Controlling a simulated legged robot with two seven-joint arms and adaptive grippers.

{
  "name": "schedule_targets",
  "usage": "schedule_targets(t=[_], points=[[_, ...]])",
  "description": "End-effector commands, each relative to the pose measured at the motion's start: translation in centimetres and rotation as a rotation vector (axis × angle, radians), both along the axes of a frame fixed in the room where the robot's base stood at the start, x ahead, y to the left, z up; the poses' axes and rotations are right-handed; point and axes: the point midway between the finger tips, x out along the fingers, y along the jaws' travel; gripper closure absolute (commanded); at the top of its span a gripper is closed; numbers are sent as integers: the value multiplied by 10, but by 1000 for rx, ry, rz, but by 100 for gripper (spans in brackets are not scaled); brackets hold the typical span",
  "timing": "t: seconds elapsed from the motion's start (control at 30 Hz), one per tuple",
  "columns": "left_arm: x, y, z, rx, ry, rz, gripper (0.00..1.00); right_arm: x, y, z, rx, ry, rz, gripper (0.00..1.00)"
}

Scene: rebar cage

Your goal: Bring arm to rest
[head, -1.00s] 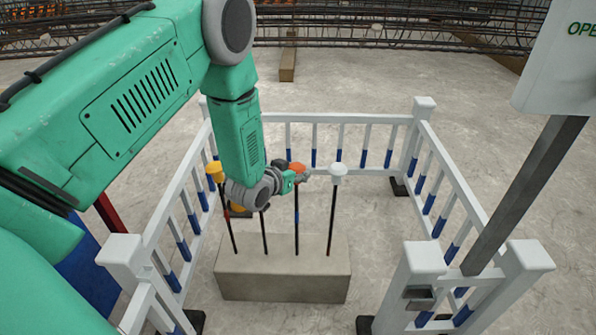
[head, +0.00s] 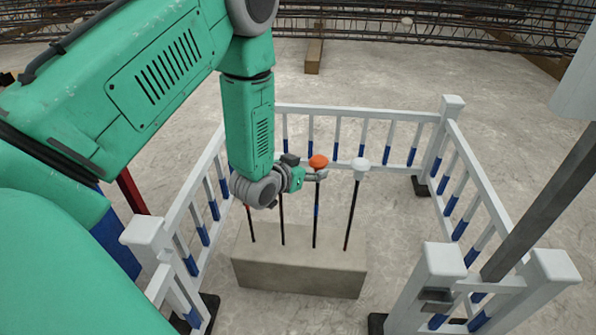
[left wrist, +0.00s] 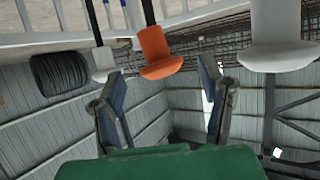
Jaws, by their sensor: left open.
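My left arm comes in from the left in the head view, with its forearm hanging down. My left gripper (head: 312,174) is beside the orange cap (head: 318,162) on an upright bar, and my wrist hides the tops of the bars to its left. In the left wrist view the open gripper (left wrist: 160,84) has nothing between its fingers. The orange cap (left wrist: 158,52) shows beyond the fingers there, and contact cannot be told. A white cap (head: 360,165) stands on the bar to the right.
The bars stand in a concrete block (head: 300,272). A white and blue railing (head: 360,113) surrounds it, with a gate post (head: 440,265) at front right. A sign on a grey pole (head: 535,205) stands at right. A rebar cage (head: 420,28) lies behind. Open floor lies beyond the railing.

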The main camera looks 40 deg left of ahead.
Motion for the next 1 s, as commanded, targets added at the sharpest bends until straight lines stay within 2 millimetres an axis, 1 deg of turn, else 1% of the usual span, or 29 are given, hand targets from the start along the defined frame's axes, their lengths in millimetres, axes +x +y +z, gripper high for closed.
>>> schedule_targets(t=[0.03,0.1,0.2,0.3,0.43,0.63,0.73,0.77,0.87,0.9,0.97,1.0], points=[[-11,0,5,-2,3,2,37,0,0,0,0,0,0,100],[-25,0,10,0,3,2,37,0,0,0,0,0,0,100],[-41,0,16,0,3,2,37,0,0,0,0,0,0,100],[-52,-1,21,0,2,1,37,0,0,0,0,0,0,100],[-60,-1,24,0,2,1,37,0,0,0,0,0,0,100],[-61,-1,25,0,2,1,37,0,0,0,0,0,0,100],[-70,-7,20,-2,56,-4,37,2,0,8,0,3,0,100],[-77,-12,16,-3,94,-9,37,2,0,13,0,2,0,100],[-116,-32,-3,-5,287,-25,37,2,0,37,0,2,0,100],[-138,-41,-12,-7,385,-32,37,2,0,49,0,2,0,100],[-176,-54,-23,-5,536,-42,37,2,0,65,0,2,0,100],[-201,-62,-28,-3,629,-47,37,2,0,74,0,2,0,100]])
